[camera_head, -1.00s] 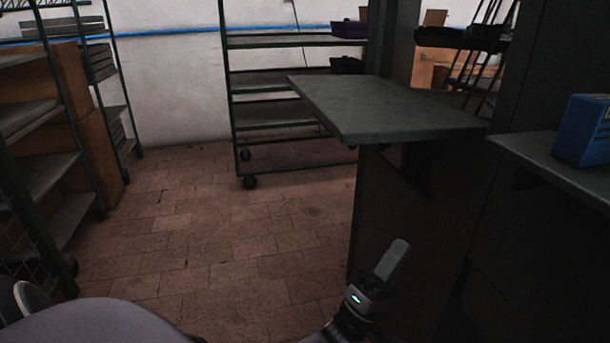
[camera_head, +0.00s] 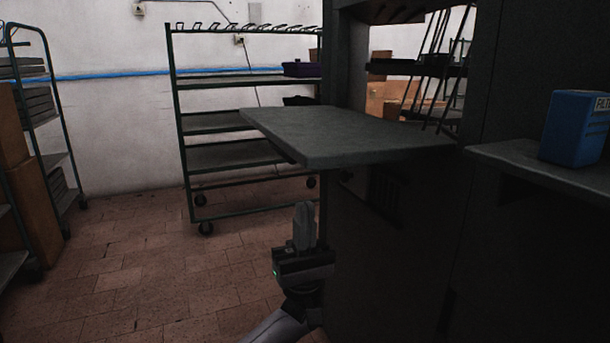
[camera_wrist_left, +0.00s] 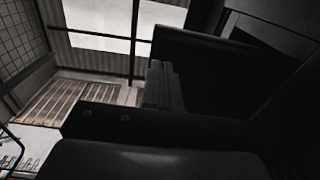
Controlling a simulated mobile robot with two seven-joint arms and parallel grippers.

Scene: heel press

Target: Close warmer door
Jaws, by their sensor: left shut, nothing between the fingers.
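The warmer door looks like the flat grey panel (camera_head: 345,137) that juts out level from the dark cabinet (camera_head: 395,230), so it stands open. My left gripper (camera_head: 303,215) points up with its fingers together and empty. In the head view it appears below the panel's near left edge, beside the cabinet. In the left wrist view the fingers (camera_wrist_left: 160,78) show in front of a dark slab (camera_wrist_left: 225,70), probably the panel's underside. I cannot tell whether they touch it. My right gripper is not in view.
A blue box (camera_head: 574,128) stands on a grey ledge (camera_head: 535,165) at the right. A wheeled rack (camera_head: 240,125) stands behind the panel, and another rack (camera_head: 45,110) is at the left. The tiled floor (camera_head: 130,275) between them is clear.

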